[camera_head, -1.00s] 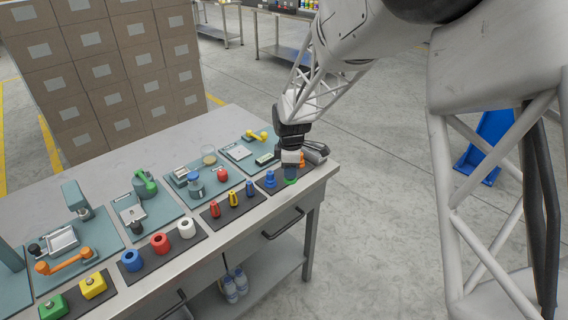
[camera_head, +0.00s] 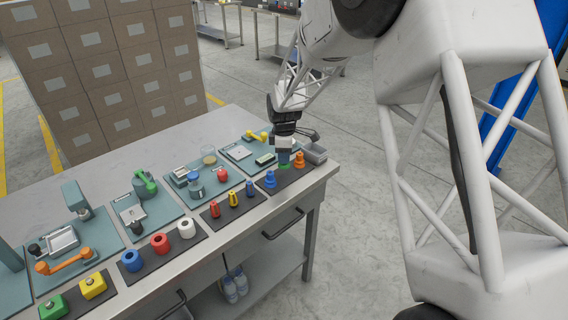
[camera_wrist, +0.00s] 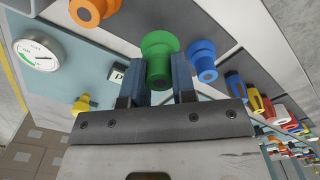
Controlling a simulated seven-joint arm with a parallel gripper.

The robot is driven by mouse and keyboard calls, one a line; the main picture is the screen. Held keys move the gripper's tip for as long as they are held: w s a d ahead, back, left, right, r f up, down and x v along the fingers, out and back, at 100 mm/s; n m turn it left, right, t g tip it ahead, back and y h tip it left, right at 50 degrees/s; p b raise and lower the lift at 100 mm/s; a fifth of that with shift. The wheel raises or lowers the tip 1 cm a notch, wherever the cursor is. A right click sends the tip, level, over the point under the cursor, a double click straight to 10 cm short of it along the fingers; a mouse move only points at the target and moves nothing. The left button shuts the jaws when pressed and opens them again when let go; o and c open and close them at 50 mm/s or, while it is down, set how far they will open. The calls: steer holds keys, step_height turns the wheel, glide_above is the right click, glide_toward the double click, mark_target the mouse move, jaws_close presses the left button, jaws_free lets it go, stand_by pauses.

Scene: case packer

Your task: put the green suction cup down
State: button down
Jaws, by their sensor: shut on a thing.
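The green suction cup (camera_wrist: 160,50) is between the fingers of my gripper (camera_wrist: 160,85), which is shut on it, in the wrist view. In the head view my gripper (camera_head: 284,158) points down over the dark mat (camera_head: 285,179) at the right end of the bench. Only a little of the green cup (camera_head: 284,166) shows below the fingers, between the blue suction cup (camera_head: 270,179) and the orange suction cup (camera_head: 299,161). The blue cup (camera_wrist: 203,57) and the orange cup (camera_wrist: 93,8) also show in the wrist view. I cannot tell whether the green cup touches the mat.
A grey bin (camera_head: 315,153) stands just beyond the mat near the bench's right edge. A teal board (camera_head: 240,152) lies behind, with a round gauge (camera_wrist: 38,53) near it in the wrist view. A mat with small red, yellow and blue parts (camera_head: 233,199) lies to the left.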

steer(key=shift+f, duration=0.1)
steer(key=shift+f, duration=1.65)
steer(key=shift+f, duration=0.15)
steer(key=c, duration=0.9)
jaws_free()
steer(key=shift+c, duration=0.2)
step_height(320, 180, up, 12)
steer(key=shift+r, duration=0.1)
steer(key=shift+s+r, duration=0.1)
